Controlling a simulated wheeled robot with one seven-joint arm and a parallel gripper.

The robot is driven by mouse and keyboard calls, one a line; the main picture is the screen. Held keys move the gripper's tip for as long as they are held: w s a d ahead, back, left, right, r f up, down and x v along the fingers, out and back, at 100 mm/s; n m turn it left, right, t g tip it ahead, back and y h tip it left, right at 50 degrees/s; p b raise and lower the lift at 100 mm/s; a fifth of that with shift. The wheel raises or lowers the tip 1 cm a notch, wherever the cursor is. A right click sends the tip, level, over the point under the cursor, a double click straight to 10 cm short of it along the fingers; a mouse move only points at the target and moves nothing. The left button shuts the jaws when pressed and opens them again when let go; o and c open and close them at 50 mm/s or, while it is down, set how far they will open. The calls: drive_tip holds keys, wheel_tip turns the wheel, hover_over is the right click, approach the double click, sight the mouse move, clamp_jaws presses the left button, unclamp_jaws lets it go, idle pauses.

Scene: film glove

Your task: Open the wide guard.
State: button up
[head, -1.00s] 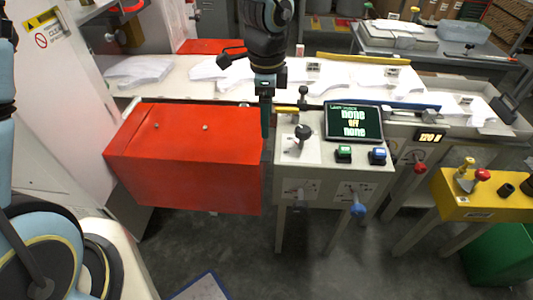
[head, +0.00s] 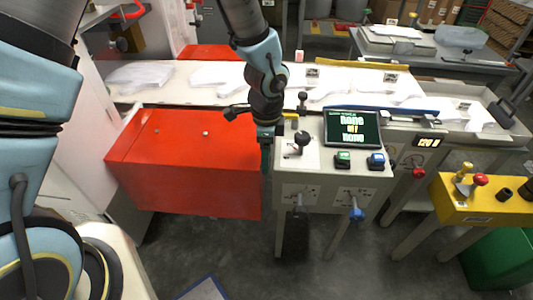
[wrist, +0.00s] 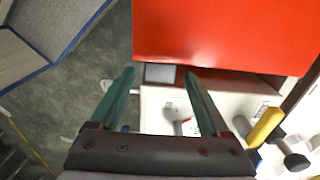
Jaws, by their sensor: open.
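The wide guard appears to be the large red cover (head: 185,175), a closed box shape at the left of the machine in the head view. Its red face also fills the top right of the wrist view (wrist: 225,35). My gripper (head: 266,160) points down at the cover's right end, between it and the grey control panel. In the wrist view my gripper (wrist: 159,74) is open, with its two teal fingers apart and nothing held between them. The fingertips are close to the cover's edge; I cannot tell whether they touch it.
The grey control panel (head: 310,180) with a dark lever (head: 301,142), green and blue buttons and a screen (head: 352,128) stands just right of my gripper. A yellow handle (wrist: 265,127) is close by. A yellow station (head: 485,198) is far right.

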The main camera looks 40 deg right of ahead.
clamp_jaws()
idle(0.5)
idle(0.8)
